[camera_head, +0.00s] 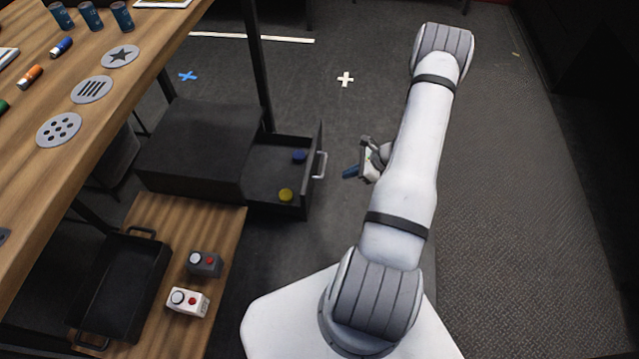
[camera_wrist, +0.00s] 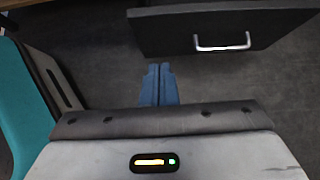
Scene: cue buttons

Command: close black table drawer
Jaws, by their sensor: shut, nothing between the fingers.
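The black table drawer (camera_head: 263,195) stands pulled out to the right from its black cabinet (camera_head: 200,135) under the wooden table. A blue round piece and a yellow round piece lie inside it. A pale metal handle (camera_head: 320,165) is on its front panel. In the wrist view the drawer front (camera_wrist: 190,32) and its handle (camera_wrist: 222,43) are at the top right. My gripper (camera_head: 352,173) is to the right of the handle and apart from it. Its blue fingers (camera_wrist: 160,85) are together with nothing between them, pointing toward the drawer front.
A low wooden shelf (camera_head: 225,215) holds a black tray (camera_head: 150,275), a dark button box (camera_head: 204,264) and a white button box (camera_head: 187,301). The wooden table (camera_head: 120,90) above carries cups, markers and grey discs.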

